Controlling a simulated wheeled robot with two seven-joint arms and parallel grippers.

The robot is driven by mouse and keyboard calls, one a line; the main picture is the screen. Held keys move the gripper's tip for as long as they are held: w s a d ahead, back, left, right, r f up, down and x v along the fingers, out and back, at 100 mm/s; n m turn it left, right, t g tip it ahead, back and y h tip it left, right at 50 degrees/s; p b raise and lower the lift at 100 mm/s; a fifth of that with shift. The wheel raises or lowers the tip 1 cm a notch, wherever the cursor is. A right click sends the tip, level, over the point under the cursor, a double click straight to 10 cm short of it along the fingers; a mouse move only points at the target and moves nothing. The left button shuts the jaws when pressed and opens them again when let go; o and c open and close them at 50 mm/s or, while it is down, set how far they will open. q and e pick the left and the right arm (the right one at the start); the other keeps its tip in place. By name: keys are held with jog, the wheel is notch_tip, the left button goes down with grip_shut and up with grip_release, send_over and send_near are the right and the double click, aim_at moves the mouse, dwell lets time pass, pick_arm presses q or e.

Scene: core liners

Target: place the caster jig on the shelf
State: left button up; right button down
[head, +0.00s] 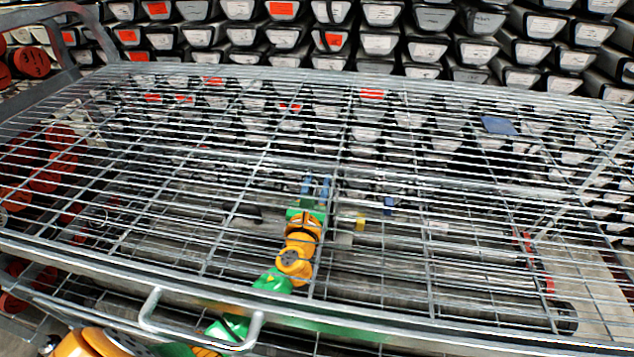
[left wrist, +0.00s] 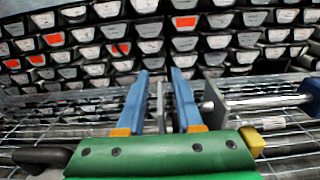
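My left gripper (head: 315,188) has green and orange parts and two blue fingers. In the head view it shows through the wires of the shelf (head: 160,265). In the left wrist view its fingers (left wrist: 160,85) stand apart, with a narrow grey plate in the gap and room visible beside it. What looks like the caster jig lies across the gripper: a grey plate (left wrist: 216,106), a rod to the right, a yellow block (left wrist: 252,142) and a black end (left wrist: 42,156). In the head view its yellow piece (head: 360,222) shows beside the fingers. My right gripper is not in view.
A flat blue piece (head: 498,125) shows at the right of the shelf. Stacked core boxes (head: 380,45) fill the back. Red round ends (head: 30,62) show at the left. The front rail has a metal handle (head: 200,340). The wire top looks mostly clear.

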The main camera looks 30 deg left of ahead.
pick_arm(q)
jog(key=v, duration=1.2)
jog(key=shift+r+p, duration=0.15)
jog(key=shift+p, duration=0.3)
jog(key=shift+s, duration=0.1)
